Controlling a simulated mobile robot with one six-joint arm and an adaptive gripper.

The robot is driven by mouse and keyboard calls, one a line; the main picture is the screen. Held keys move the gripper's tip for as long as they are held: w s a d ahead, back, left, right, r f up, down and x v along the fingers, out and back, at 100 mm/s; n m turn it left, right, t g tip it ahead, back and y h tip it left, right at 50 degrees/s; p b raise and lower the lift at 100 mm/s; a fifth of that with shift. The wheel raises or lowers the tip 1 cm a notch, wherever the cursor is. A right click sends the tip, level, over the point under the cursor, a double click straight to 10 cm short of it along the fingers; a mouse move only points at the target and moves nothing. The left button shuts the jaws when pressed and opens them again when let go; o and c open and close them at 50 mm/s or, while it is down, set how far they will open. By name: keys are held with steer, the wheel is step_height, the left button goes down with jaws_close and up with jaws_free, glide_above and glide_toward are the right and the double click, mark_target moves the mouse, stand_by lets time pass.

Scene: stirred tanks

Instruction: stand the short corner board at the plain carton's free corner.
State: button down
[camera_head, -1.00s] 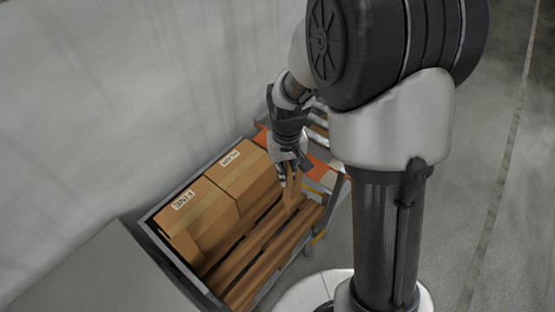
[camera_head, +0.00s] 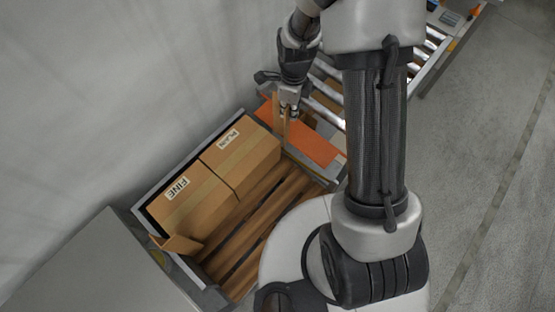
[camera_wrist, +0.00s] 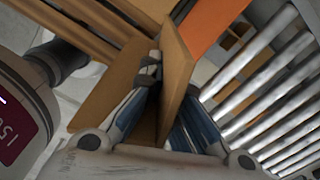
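The plain carton (camera_head: 240,155) stands on the pallet beside the carton marked FINE (camera_head: 192,201), its label facing up. My gripper (camera_head: 289,108) is just off the plain carton's right-hand end, above the orange plate's left part. It is shut on a brown L-shaped corner board (camera_wrist: 175,75), with one wing pinched between the fingers. In the head view the board (camera_head: 284,128) hangs roughly upright beside the carton's end. I cannot tell whether it touches the carton; its lower end is unclear.
Another brown board piece (camera_head: 181,244) is at the FINE carton's near corner. Bare pallet slats (camera_head: 262,220) lie in front of the cartons. An orange plate (camera_head: 310,138) and a roller conveyor (camera_head: 327,88) lie beyond. A grey wall runs close along the left.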

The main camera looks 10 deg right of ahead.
step_height(320, 180, down, 21)
steer(key=m+b, duration=0.4)
steer(key=b, duration=0.1)
steer(key=shift+f+m, duration=0.2)
steer(key=shift+m, duration=0.1)
steer(key=c, duration=2.3)
jaws_free()
steer(key=shift+w+f+b, duration=0.2)
steer(key=shift+f+b, duration=0.05)
steer(key=shift+b, duration=0.15)
steer(key=o, duration=0.5)
steer(key=shift+r, duration=0.1)
